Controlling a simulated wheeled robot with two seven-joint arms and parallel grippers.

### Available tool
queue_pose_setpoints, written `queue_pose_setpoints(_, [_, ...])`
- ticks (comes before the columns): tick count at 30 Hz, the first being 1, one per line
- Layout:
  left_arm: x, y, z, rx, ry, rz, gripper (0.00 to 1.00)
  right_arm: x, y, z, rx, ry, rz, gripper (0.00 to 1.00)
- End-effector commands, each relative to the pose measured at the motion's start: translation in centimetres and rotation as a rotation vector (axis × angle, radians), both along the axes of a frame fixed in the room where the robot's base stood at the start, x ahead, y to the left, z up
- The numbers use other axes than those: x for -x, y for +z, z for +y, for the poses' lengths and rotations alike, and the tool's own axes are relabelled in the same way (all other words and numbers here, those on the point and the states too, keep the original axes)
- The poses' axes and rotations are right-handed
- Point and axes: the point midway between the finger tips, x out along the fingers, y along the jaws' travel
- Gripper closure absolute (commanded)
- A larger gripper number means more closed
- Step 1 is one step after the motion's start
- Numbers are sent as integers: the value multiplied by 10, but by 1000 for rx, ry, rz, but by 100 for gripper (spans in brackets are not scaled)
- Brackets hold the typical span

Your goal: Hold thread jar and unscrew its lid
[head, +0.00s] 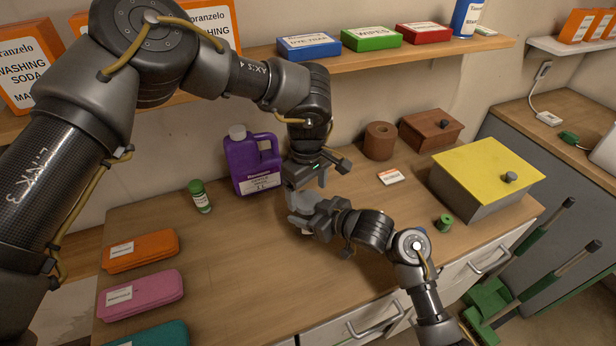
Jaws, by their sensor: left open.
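A pale grey, see-through object that looks like the thread jar (300,202) stands on the wooden counter, mostly hidden by my two grippers. My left gripper (307,184) points down from above, open, with its fingers at the top of this object. I cannot tell whether they touch it, and the lid does not show clearly. My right gripper (304,218) reaches in from the right, low at the near side of the object. Its fingertips are partly hidden, so I cannot tell whether it is closed on the jar.
A purple jug (252,163) and a green bottle (200,196) stand left of the grippers. On the right are a green spool (444,222), a brown roll (380,141) and a yellow-lidded box (487,175). Soft cases (140,250) lie left. The front middle counter is clear.

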Motion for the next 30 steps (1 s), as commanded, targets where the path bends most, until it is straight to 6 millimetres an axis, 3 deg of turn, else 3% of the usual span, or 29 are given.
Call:
queue_pose_setpoints(6, [0, -20, 0, -1, 1, 1, 19, 0, -1, -1, 3, -1, 2, 100])
queue_pose_setpoints(16, [0, -23, 0, -1, 1, -1, 19, 0, -1, -1, 3, -1, 2, 100])
queue_pose_setpoints(26, [0, -23, 0, -1, 1, -1, 62, 0, -1, -1, 3, -1, 2, 100])
queue_pose_setpoints(30, [0, -23, 0, -1, 1, -1, 66, 0, -1, -1, 3, -1, 2, 100])
